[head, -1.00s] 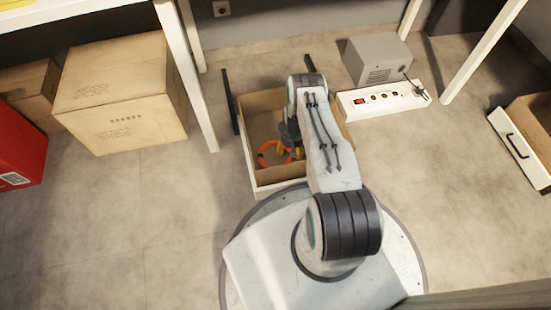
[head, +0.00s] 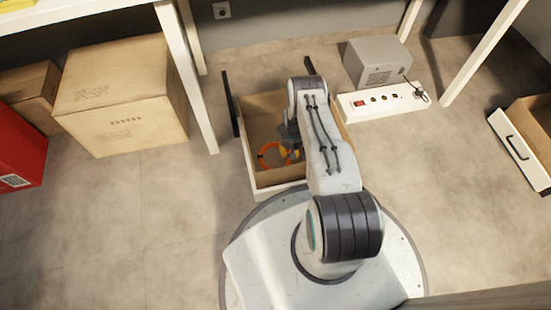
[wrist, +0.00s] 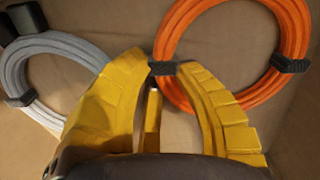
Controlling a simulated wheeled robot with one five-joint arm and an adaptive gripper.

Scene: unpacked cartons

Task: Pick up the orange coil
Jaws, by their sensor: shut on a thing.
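The orange coil (wrist: 293,30) lies in the white-fronted drawer (head: 280,187), and a black tie shows on each side of it in the wrist view. In the head view the coil (head: 263,157) is partly hidden by my arm. My gripper (wrist: 166,70) has its yellow fingers closed on the coil's near-left side, at a black tie. In the head view my gripper (head: 290,153) is low inside the drawer, mostly hidden by the arm.
A grey coil (wrist: 48,46) with a dark block beside it lies left of the orange one. The drawer walls surround my gripper. A white power strip (head: 384,101) and a grey box (head: 377,61) stand to the right. A large carton (head: 120,95) stands left.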

